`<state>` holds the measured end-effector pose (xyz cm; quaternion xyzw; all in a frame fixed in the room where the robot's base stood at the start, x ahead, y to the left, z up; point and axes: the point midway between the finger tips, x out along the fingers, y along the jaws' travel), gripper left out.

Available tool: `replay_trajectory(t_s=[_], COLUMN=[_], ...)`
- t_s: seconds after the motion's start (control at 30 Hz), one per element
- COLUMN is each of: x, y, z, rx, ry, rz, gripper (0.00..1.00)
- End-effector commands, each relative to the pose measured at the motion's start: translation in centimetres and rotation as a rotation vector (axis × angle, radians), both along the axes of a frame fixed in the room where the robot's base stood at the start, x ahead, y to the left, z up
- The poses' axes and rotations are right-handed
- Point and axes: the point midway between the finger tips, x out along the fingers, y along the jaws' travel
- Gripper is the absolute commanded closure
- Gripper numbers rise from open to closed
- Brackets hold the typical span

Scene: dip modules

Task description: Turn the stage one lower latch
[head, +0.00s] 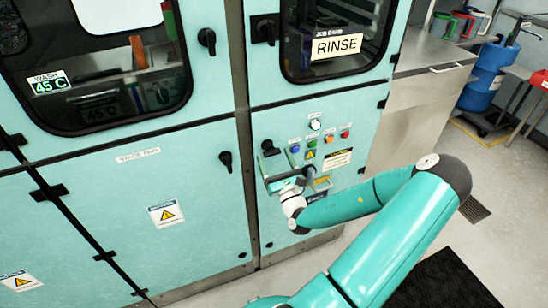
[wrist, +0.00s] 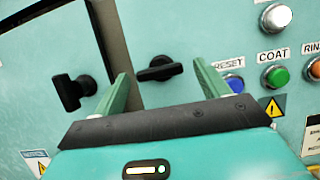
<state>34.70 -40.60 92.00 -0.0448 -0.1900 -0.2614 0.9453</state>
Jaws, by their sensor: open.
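A black latch (head: 226,161) sits on the lower left door, close to the seam, below the wash window; in the wrist view it (wrist: 72,92) is left of my fingers. A second black latch (head: 270,148) is right of the seam on the control panel. It shows in the wrist view (wrist: 158,69) lying roughly crosswise beyond and between my fingertips. My gripper (head: 274,178) is in front of the panel, just below this second latch; its two green fingers (wrist: 160,78) are spread apart with nothing held.
Coloured buttons (head: 308,143) and warning labels are right of my gripper. Upper latches (head: 207,38) sit beside the windows. A dark seam (wrist: 109,42) divides the doors. Hinges (head: 48,192) stick out at left. A steel counter (head: 432,72) and blue barrel (head: 482,78) stand at right.

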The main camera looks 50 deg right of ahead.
Motion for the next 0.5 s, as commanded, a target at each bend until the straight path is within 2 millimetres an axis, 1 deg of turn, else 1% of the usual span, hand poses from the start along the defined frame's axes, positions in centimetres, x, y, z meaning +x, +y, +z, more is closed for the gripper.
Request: replay_trajectory(t_s=[0.17, 0.4, 0.5], x=[-2.5, -6.8, -8.3], y=[1.5, 4.1, 5.0], z=[-1.3, -3.3, -4.0], rx=[0.002, 0.004, 0.004], ry=[0.002, 0.001, 0.0], rz=[0.0, -0.001, 0.0], gripper=[0.25, 0.25, 0.25])
